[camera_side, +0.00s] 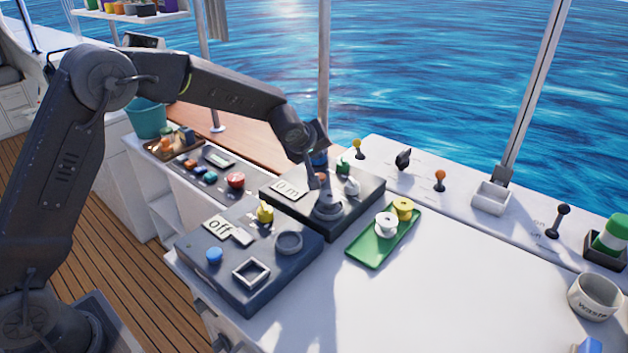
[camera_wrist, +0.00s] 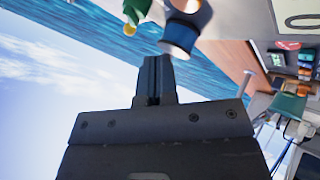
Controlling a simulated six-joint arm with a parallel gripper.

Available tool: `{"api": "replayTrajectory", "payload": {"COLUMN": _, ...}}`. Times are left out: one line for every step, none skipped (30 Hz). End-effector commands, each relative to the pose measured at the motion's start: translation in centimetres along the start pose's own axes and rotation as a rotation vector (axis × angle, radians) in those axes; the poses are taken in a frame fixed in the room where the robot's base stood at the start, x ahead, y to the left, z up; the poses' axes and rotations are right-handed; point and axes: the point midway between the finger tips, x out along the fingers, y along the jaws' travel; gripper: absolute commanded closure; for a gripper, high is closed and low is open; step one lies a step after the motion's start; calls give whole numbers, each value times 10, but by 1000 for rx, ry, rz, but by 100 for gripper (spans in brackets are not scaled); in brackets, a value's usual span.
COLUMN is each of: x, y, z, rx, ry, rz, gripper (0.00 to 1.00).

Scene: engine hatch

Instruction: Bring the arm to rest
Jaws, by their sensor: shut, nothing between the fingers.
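My gripper (camera_side: 320,180) is low over the rear dark control box (camera_side: 352,206) in the side view, close to a round dark part on its top. In the wrist view my gripper (camera_wrist: 154,75) shows its fingers together with nothing between them. A blue and white cylinder (camera_wrist: 183,30) is just beyond the fingertips there. I cannot tell whether they touch it. My arm is raised and reaches over the consoles from the left.
The front dark box (camera_side: 215,277) carries a yellow knob and a blue button. A green tray (camera_side: 364,254) holds white and yellow spools. Levers and a white bin (camera_side: 491,197) line the window ledge. A waste cup (camera_side: 594,297) stands right.

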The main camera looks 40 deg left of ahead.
Motion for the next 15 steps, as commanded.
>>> {"api": "replayTrajectory", "payload": {"x": -5, "y": 0, "z": -2, "rx": 6, "ry": 1, "rz": -1, "gripper": 100}}
{"api": "replayTrajectory", "payload": {"x": -9, "y": 0, "z": -2, "rx": 12, "ry": 1, "rz": -3, "gripper": 100}}
{"api": "replayTrajectory", "payload": {"x": -18, "y": 0, "z": -5, "rx": 26, "ry": 2, "rz": -7, "gripper": 100}}
{"api": "replayTrajectory", "payload": {"x": -27, "y": 0, "z": -6, "rx": 40, "ry": 1, "rz": -12, "gripper": 100}}
{"api": "replayTrajectory", "payload": {"x": -37, "y": -1, "z": -8, "rx": 58, "ry": 1, "rz": -16, "gripper": 100}}
{"api": "replayTrajectory", "payload": {"x": -53, "y": -3, "z": -11, "rx": 86, "ry": -2, "rz": -26, "gripper": 100}}
{"api": "replayTrajectory", "payload": {"x": -67, "y": -5, "z": -13, "rx": 111, "ry": -4, "rz": -32, "gripper": 100}}
{"api": "replayTrajectory", "payload": {"x": -81, "y": -8, "z": -14, "rx": 136, "ry": -9, "rz": -41, "gripper": 100}}
{"api": "replayTrajectory", "payload": {"x": -100, "y": -12, "z": -15, "rx": 174, "ry": -15, "rz": -51, "gripper": 100}}
{"api": "replayTrajectory", "payload": {"x": -115, "y": -16, "z": -14, "rx": 202, "ry": -22, "rz": -59, "gripper": 100}}
{"api": "replayTrajectory", "payload": {"x": -129, "y": -20, "z": -14, "rx": 230, "ry": -30, "rz": -67, "gripper": 100}}
{"api": "replayTrajectory", "payload": {"x": -147, "y": -27, "z": -12, "rx": 268, "ry": -42, "rz": -76, "gripper": 100}}
{"api": "replayTrajectory", "payload": {"x": -160, "y": -32, "z": -11, "rx": 297, "ry": -51, "rz": -81, "gripper": 100}}
{"api": "replayTrajectory", "payload": {"x": -174, "y": -37, "z": -8, "rx": 325, "ry": -62, "rz": -87, "gripper": 100}}
{"api": "replayTrajectory", "payload": {"x": -191, "y": -45, "z": -5, "rx": 364, "ry": -75, "rz": -92, "gripper": 100}}
